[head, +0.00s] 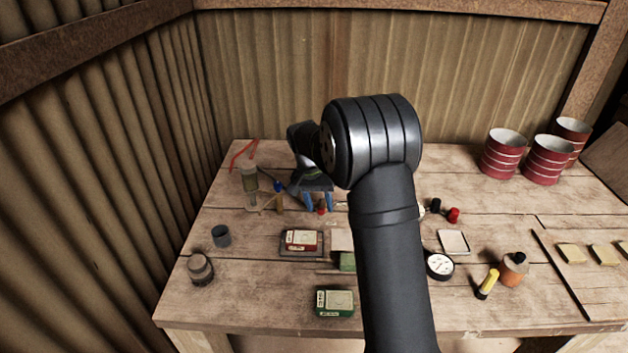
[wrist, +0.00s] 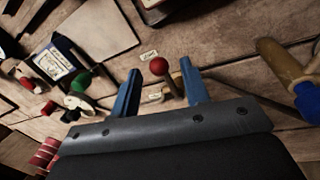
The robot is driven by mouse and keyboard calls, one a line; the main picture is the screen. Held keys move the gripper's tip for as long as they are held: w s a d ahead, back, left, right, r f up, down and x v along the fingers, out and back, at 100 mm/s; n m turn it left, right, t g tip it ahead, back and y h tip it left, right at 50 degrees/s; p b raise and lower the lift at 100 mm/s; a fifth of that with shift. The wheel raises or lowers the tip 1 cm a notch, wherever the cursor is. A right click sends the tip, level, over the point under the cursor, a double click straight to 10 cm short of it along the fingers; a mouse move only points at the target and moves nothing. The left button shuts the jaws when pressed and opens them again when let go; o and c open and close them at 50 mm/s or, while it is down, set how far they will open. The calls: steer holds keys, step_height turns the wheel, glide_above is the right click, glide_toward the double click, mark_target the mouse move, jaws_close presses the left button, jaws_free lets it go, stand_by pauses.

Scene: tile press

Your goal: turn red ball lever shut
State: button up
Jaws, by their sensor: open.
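The red ball lever shows in the wrist view as a small red ball (wrist: 159,66) on a short stem. In that view the ball appears between the two blue fingers of my gripper (wrist: 161,82), with a gap on each side. In the head view my gripper (head: 317,203) points down over the back middle of the bench, and the red ball (head: 321,209) shows by its fingertips. My gripper is open and holds nothing. The lever's base is partly hidden by my gripper in the wrist view and by my arm in the head view.
A clear cylinder (head: 249,178) stands left of my gripper. In front are a red-labelled box (head: 302,240), a green box (head: 334,302) and a round gauge (head: 439,264). Red cans (head: 502,154) stand at back right.

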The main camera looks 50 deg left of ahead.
step_height(320, 180, up, 16)
steer(key=s+a, duration=0.1)
steer(key=a, duration=0.1)
steer(key=shift+s+a, duration=0.35)
steer(key=d+f, duration=0.1)
steer(key=f, duration=0.4)
steer(key=w+d+f, duration=0.1)
steer(key=f, duration=0.5)
steer(key=w+f, duration=0.1)
steer(key=f, duration=0.5)
steer(key=shift+d, duration=0.4)
steer(key=shift+s, duration=0.1)
step_height(320, 180, up, 17)
steer(key=s+a, duration=0.2)
steer(key=a, duration=0.1)
steer(key=d+f, duration=0.1)
steer(key=f, duration=0.4)
steer(key=w+d+f, duration=0.1)
steer(key=f, duration=0.5)
steer(key=w+d+f, duration=0.1)
steer(key=f, duration=0.5)
steer(key=shift+w+d, duration=0.1)
steer(key=shift+w+d+n, duration=0.2)
steer(key=shift+n, duration=0.4)
steer(key=shift+w+d+n, duration=0.15)
steer(key=shift+w+n, duration=0.05)
steer(key=shift+n, duration=0.4)
